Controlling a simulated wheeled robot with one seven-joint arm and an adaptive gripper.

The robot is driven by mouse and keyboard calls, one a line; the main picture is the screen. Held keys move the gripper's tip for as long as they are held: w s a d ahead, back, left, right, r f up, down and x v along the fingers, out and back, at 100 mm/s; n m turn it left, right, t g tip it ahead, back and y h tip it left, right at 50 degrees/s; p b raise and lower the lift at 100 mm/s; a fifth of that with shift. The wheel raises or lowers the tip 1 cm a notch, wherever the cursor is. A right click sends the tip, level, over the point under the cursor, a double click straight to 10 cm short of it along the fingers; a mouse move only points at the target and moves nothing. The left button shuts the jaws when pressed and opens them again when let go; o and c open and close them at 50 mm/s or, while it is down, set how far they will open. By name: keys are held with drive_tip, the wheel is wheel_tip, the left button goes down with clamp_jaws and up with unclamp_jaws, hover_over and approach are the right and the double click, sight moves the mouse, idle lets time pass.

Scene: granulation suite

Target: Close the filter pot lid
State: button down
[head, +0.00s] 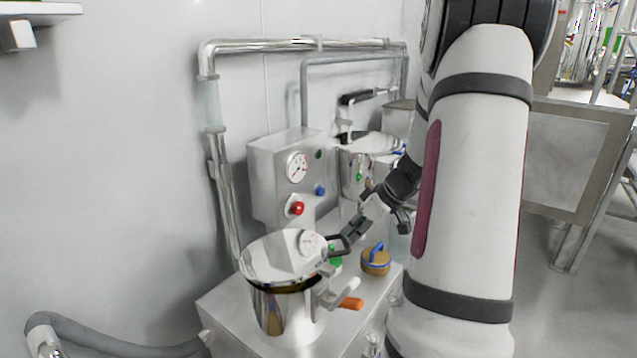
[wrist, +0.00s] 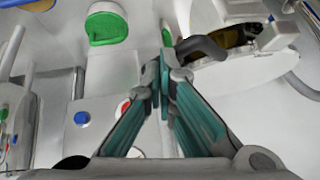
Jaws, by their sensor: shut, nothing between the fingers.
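The front pot (head: 272,312) is shiny steel and stands on the steel cabinet. Its mirror-like lid (head: 275,258) lies over the top, looking slightly tilted; a dark and gold band shows under its rim, and I cannot tell whether it is fully seated. A dark loop handle (head: 338,246) sticks out at the lid's right side; it also shows in the wrist view (wrist: 205,46). My gripper (head: 352,232) is shut and empty, its fingertips close beside this handle. In the wrist view the teal fingers (wrist: 164,72) meet left of the handle; contact is unclear.
A control box (head: 265,180) with gauge and buttons stands behind. A second steel pot (head: 355,172) stands farther back. A brown cap with a blue handle (head: 376,260) and an orange-tipped lever (head: 350,303) are right of the front pot. A green-handled cap (wrist: 106,26) is near the fingers.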

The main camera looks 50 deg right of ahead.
drive_tip(key=shift+s+f+b, duration=0.2)
drive_tip(key=shift+f+b, duration=0.2)
drive_tip(key=shift+f, duration=0.3)
drive_tip(key=shift+s+f+b, duration=0.15)
drive_tip(key=shift+f+b, duration=0.2)
drive_tip(key=shift+f, duration=0.3)
drive_tip(key=shift+r, duration=0.1)
